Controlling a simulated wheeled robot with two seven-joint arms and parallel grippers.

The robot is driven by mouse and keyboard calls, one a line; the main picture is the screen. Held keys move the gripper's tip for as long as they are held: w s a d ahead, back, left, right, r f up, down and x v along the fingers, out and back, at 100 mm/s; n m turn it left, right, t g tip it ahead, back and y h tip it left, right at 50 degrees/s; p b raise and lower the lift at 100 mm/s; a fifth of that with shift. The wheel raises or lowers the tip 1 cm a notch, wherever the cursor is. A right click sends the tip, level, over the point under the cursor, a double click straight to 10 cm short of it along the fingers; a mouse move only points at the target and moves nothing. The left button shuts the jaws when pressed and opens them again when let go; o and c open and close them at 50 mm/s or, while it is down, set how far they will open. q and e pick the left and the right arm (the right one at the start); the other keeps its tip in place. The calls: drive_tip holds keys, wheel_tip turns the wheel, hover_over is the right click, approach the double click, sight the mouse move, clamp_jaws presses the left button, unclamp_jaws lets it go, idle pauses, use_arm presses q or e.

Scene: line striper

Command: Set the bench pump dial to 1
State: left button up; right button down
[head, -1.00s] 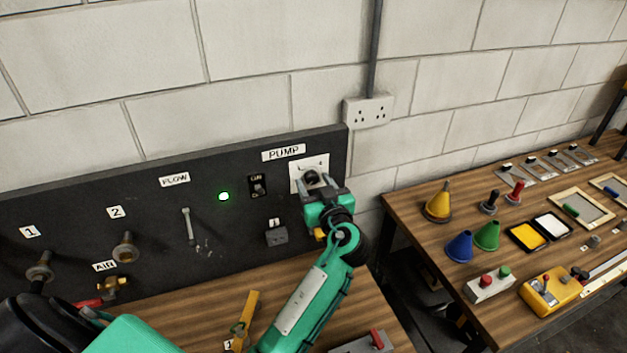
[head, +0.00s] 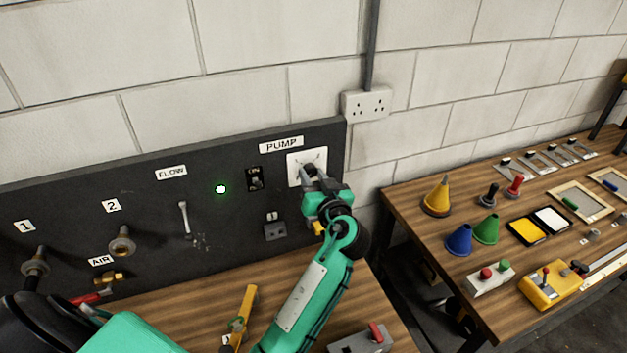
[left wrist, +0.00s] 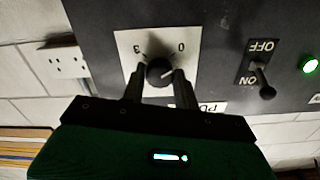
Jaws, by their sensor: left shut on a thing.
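The pump dial is a black knob (left wrist: 160,72) on a white plate (head: 293,168) under the PUMP label (head: 281,144). My left gripper (head: 312,176) is at the plate, shut on the knob. In the left wrist view the left gripper (left wrist: 158,84) has one finger on each side of the knob. That view is upside down; a 3 and a 0 show on the plate (left wrist: 125,45), and the other marks are hidden or too small to read. A pale line on the knob slants to the lower right there. My right gripper is not in view.
Left of the dial on the dark panel (head: 60,200) are an ON/OFF switch (head: 256,181), a lit green lamp (head: 221,189) and a FLOW lever (head: 184,218). A grey box (head: 275,231) sits below. A socket (head: 367,103) is on the wall. A second bench (head: 400,205) stands right.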

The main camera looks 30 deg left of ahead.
use_arm(q)
drive_tip(key=shift+m, duration=1.8)
drive_tip(key=m, duration=0.3)
drive_tip(key=shift+r+m, duration=0.15)
drive_tip(key=shift+m, duration=0.15)
drive_tip(key=m+p, duration=0.2)
drive_tip(key=m, duration=0.2)
drive_tip(key=shift+r+m, duration=0.1)
drive_tip(key=shift+m, duration=0.2)
drive_tip(key=shift+m+p, duration=0.8)
drive_tip(key=shift+m, duration=0.9)
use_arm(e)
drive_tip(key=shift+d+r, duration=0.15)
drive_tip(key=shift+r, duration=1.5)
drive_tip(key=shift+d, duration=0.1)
use_arm(q)
drive_tip(key=o, duration=1)
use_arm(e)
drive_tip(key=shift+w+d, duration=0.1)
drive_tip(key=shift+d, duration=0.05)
